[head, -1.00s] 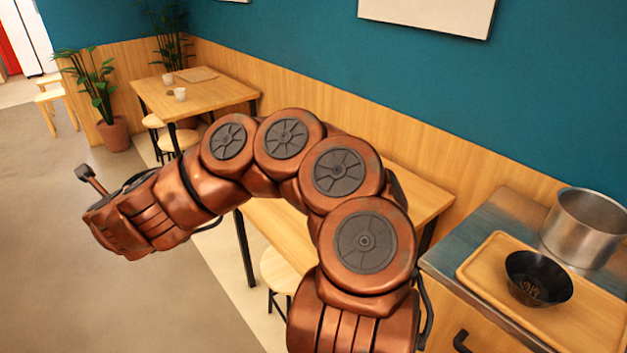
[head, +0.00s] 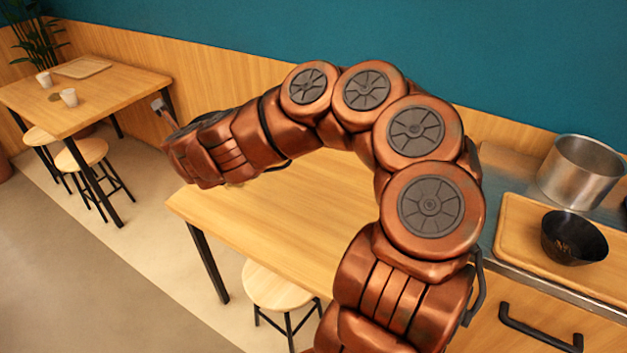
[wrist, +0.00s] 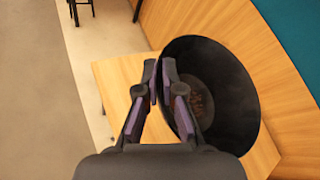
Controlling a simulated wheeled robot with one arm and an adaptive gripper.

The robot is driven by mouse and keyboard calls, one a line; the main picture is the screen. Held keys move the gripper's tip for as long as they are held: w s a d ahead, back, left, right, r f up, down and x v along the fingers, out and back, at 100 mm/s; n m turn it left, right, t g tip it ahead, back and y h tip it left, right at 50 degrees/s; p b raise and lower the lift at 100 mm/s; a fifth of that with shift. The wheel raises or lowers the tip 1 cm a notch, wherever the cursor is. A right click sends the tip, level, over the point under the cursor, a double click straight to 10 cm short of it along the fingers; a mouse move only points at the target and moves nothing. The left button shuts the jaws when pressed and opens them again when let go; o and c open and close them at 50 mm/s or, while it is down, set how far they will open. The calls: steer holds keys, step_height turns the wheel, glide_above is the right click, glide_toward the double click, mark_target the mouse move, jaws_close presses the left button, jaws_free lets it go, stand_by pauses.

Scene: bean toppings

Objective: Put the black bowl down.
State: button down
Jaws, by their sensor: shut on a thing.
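A black bowl (wrist: 232,105) fills the right part of the wrist view, tilted in that picture, with some reddish-brown bits inside. My gripper (wrist: 160,78) is shut on its rim. In the wrist view the bowl is in front of the near wooden table (wrist: 115,82); its height above the top cannot be told. In the head view the near table (head: 300,215) is behind and below my arm. There my gripper shows only in small part at the arm's left end, and the held bowl is hidden.
A second black bowl (head: 574,240) with brown bits sits on a wooden tray (head: 515,225) on the right counter, beside a steel pot (head: 580,172). A stool (head: 275,287) stands by the near table. A farther table (head: 100,90) holds cups. The near tabletop looks clear.

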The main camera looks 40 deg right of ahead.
steer(key=shift+n+y, duration=0.3)
steer(key=d+f+b, duration=0.1)
steer(key=d, duration=0.2)
steer(key=d+f+b, duration=0.2)
steer(key=d, duration=0.1)
steer(key=d+f+b, duration=0.2)
steer(key=shift+s+d+f, duration=0.1)
steer(key=shift+s+d, duration=0.3)
steer(key=s+d+f+n+y+b, duration=0.3)
steer(key=s+d+f+b, duration=1.3)
steer(key=s+d+b, duration=0.3)
steer(key=b, duration=0.1)
glide_above(303, 193)
steer(key=shift+w+f+t, duration=0.1)
steer(key=shift+f+t, duration=0.2)
steer(key=shift+f, duration=0.3)
steer(key=shift+f+b, duration=0.75)
steer(key=shift+f, duration=1)
steer(key=shift+f, duration=0.15)
steer(key=c, duration=1.3)
jaws_free()
